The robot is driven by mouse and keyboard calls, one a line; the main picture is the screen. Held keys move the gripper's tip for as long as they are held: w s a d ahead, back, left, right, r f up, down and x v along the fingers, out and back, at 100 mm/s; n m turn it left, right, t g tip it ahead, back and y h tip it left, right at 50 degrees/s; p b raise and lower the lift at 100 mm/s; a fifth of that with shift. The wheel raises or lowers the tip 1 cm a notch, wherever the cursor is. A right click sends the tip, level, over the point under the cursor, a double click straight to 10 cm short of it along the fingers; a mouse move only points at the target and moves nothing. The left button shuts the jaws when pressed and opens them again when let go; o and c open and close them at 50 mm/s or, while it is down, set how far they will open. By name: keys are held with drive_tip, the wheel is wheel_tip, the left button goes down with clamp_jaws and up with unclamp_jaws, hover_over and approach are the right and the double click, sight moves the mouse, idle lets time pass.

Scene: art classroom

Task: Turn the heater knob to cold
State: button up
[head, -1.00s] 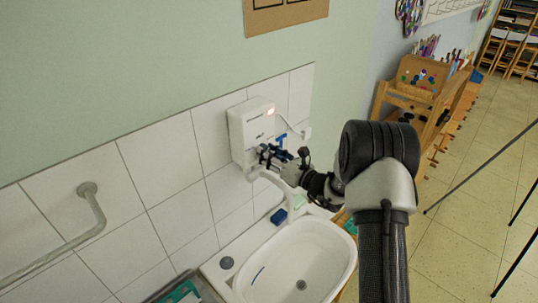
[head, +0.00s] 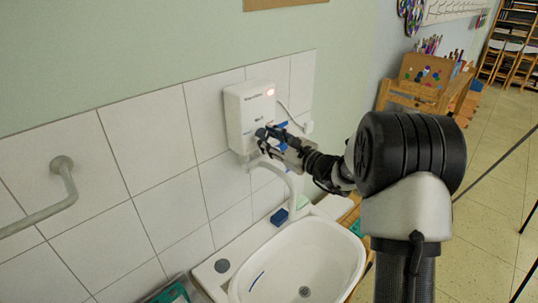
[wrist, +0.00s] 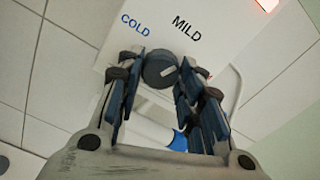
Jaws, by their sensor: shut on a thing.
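The white heater box (head: 248,112) hangs on the tiled wall above the sink, with a glowing red light at its upper right. In the wrist view, its dark round knob (wrist: 158,70) has a pale pointer mark aimed to the right and slightly up. The words COLD (wrist: 135,26) and MILD (wrist: 186,28) are printed above the knob, COLD at the left. My gripper (head: 262,143) is at the heater's lower front. In the wrist view, my gripper (wrist: 161,82) has its blue-padded fingers on both sides of the knob, shut on it.
The faucet spout (head: 285,178) curves below my gripper, over the white sink (head: 295,240). A grab rail (head: 50,205) is on the left wall. A cable hangs right of the heater.

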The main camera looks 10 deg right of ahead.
drive_tip(key=n+b, duration=0.2)
drive_tip(key=b, duration=0.2)
drive_tip(key=n+b, duration=0.2)
drive_tip(key=b, duration=0.2)
drive_tip(key=shift+f+n, duration=0.35)
drive_tip(key=shift+n, duration=0.05)
drive_tip(key=n+b, duration=0.3)
drive_tip(key=b, duration=0.3)
drive_tip(key=shift+r+n+b, duration=0.1)
drive_tip(key=shift+n+b, duration=0.2)
drive_tip(key=shift+b, duration=0.1)
drive_tip(key=n+b, duration=0.2)
drive_tip(key=n, duration=0.1)
drive_tip(key=shift+r+n, duration=0.3)
drive_tip(key=n, duration=0.4)
drive_tip(key=shift+r+n, duration=0.1)
drive_tip(key=shift+n, duration=0.2)
drive_tip(key=o, duration=1.1)
drive_tip(key=shift+c, duration=0.2)
